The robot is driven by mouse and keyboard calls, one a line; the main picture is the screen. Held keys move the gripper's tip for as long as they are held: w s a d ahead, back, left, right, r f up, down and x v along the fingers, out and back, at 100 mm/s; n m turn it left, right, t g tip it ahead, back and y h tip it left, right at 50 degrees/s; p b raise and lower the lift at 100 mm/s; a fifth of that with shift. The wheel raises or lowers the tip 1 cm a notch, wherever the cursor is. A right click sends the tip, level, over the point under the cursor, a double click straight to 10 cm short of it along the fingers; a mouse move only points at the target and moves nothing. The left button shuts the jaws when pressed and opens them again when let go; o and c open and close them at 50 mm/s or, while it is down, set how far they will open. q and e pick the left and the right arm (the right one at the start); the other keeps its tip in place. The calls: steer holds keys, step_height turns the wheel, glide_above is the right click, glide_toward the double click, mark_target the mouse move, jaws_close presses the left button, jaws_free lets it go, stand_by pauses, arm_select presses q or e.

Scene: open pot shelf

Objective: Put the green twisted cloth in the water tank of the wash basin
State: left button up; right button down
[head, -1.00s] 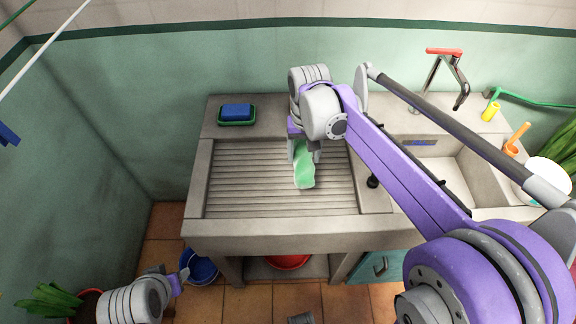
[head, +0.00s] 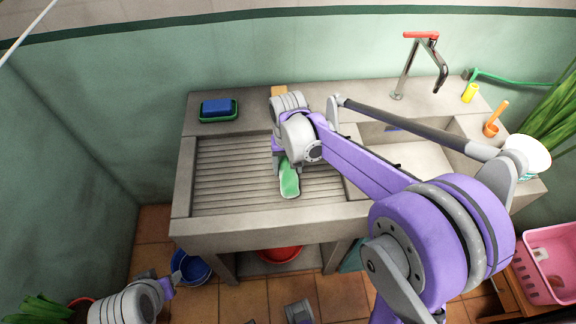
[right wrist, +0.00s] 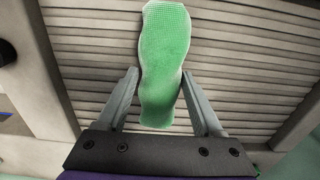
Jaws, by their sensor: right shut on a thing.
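The green twisted cloth (head: 290,180) is over the ribbed washboard side of the wash basin. My right gripper (head: 283,160) is shut on it. In the right wrist view the cloth (right wrist: 164,65) lies between the two fingers (right wrist: 165,100), with the ribs behind it. I cannot tell whether its lower end touches the ribs. The water tank (head: 425,156) is the hollow to the right of the ribs, partly hidden by my right arm. My left gripper (head: 176,279) is low at the left, beside the basin's front, too small to tell its opening.
A blue sponge (head: 216,106) in a green dish sits at the back left. A tap (head: 405,70) stands behind the tank. A yellow cup (head: 470,93), an orange-handled scoop (head: 491,128) and a white tub (head: 528,155) are at the right. A pink basket (head: 550,262) stands lower right.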

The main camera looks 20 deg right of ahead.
steer(key=shift+c, duration=0.2)
jaws_free()
steer(key=shift+f, duration=0.1)
